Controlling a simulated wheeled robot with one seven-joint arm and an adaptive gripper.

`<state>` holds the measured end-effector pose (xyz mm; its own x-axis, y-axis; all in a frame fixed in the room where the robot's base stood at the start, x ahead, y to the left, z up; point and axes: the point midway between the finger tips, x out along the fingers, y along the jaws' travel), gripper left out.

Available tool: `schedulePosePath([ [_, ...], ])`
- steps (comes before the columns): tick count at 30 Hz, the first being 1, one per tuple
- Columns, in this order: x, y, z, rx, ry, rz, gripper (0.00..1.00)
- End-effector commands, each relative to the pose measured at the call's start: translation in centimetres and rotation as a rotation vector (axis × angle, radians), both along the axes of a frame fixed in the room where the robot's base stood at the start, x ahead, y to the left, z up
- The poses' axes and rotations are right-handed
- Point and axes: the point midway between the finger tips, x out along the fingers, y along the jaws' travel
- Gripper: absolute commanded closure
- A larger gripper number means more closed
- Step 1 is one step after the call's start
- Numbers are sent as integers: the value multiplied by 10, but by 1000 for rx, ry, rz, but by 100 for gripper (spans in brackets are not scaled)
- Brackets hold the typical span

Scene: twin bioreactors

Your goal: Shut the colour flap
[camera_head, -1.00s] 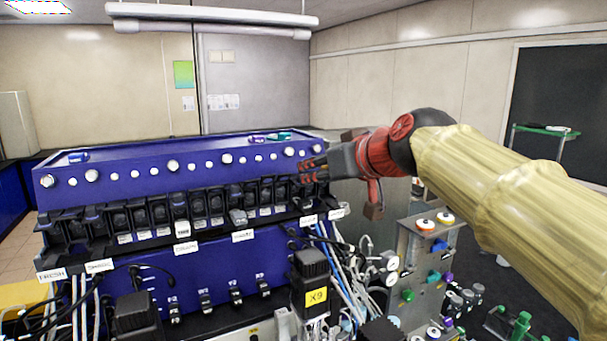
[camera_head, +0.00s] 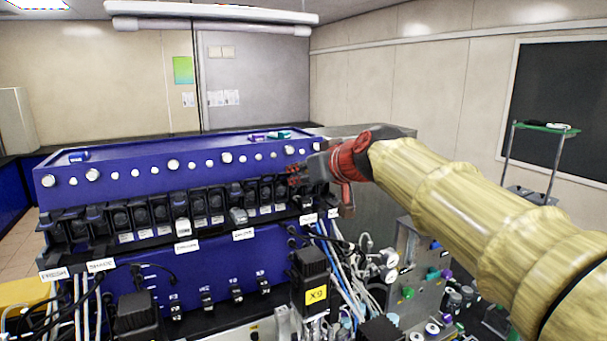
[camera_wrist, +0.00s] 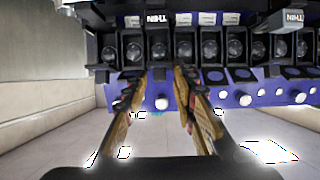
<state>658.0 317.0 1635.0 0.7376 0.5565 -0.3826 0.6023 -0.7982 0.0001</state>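A row of black modules with small round windows (camera_head: 200,203) runs along the front of the blue bioreactor (camera_head: 130,188). Two grey-white flaps jut out below the row, one left of centre (camera_head: 183,228) and one near the middle (camera_head: 239,216). I cannot read which is the colour flap. The wrist view shows the row upside down, with one labelled flap (camera_wrist: 155,20) just beyond the fingertips and another (camera_wrist: 293,15) at the right. My gripper (camera_head: 294,175) is at the right end of the row. In the wrist view its two fingers (camera_wrist: 160,82) are apart with nothing between them.
White knobs (camera_head: 227,158) stud the sloping blue panel above the row. Cables and tubes (camera_head: 340,265) hang below right, beside a black motor unit (camera_head: 311,265) with a yellow label. A grey control panel (camera_head: 410,265) stands further right, below my arm.

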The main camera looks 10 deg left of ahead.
Motion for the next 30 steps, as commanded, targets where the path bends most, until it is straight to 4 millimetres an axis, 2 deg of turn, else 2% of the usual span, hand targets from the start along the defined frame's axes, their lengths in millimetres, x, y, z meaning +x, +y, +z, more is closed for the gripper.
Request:
schedulePosePath([
  [13,0,-1,0,-1,0,-2,100],
  [30,1,-3,-7,37,-54,-4,100],
])
